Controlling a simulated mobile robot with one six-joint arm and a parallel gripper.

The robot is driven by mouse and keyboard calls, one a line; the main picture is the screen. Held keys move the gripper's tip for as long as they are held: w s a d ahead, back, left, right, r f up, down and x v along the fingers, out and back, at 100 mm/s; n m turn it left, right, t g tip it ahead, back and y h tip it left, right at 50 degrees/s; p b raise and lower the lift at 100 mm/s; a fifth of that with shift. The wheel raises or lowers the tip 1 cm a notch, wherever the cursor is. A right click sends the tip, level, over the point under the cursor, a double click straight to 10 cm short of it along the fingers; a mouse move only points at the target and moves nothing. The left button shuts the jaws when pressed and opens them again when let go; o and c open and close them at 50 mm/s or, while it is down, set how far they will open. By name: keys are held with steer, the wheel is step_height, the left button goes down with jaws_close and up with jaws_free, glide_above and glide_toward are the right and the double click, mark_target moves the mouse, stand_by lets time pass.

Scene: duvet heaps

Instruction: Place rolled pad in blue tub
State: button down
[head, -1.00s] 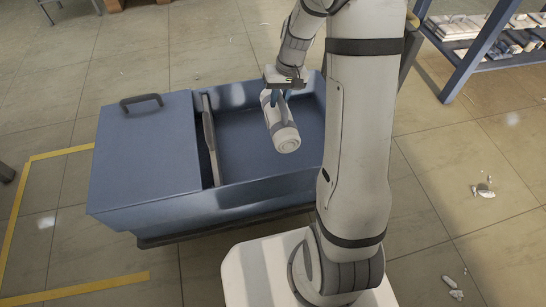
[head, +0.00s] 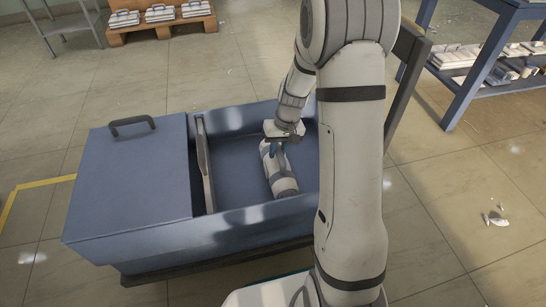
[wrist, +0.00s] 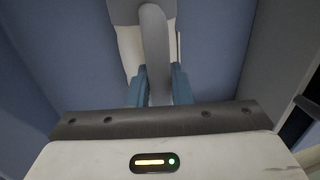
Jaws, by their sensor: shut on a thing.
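The rolled pad (head: 281,172) is a white-grey roll with darker bands, lying lengthwise inside the open right compartment of the blue tub (head: 225,226). My gripper (head: 271,147) is inside the tub's outline, shut on the rolled pad near its far end. In the wrist view, the blue-grey fingertips (wrist: 160,84) press on both sides of a grey band across the rolled pad (wrist: 130,42), with blue tub surfaces around it. I cannot tell whether the pad touches the tub floor.
A blue lid with a dark handle (head: 132,125) covers the tub's left part. A grey divider (head: 204,165) stands between the parts. A blue shelf (head: 480,55) is at the right, and a wooden pallet with bundles (head: 160,25) is behind.

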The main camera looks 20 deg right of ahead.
steer(key=shift+f, duration=0.5)
steer(key=shift+f, duration=0.15)
steer(key=c, duration=1.3)
jaws_free()
step_height(320, 180, up, 12)
steer(key=d+p, duration=0.2)
steer(key=p, duration=0.3)
steer(key=s+a+r, duration=0.1)
steer(key=s+r, duration=0.2)
steer(key=s, duration=0.4)
steer(key=s+a+r+h, duration=0.1)
steer(key=s+r, duration=0.2)
steer(key=s, duration=0.4)
steer(key=s+a+r+t+h, duration=0.1)
steer(key=s+a+r, duration=0.1)
steer(key=s, duration=0.5)
steer(key=shift+s+r, duration=0.25)
steer(key=shift+r, duration=0.3)
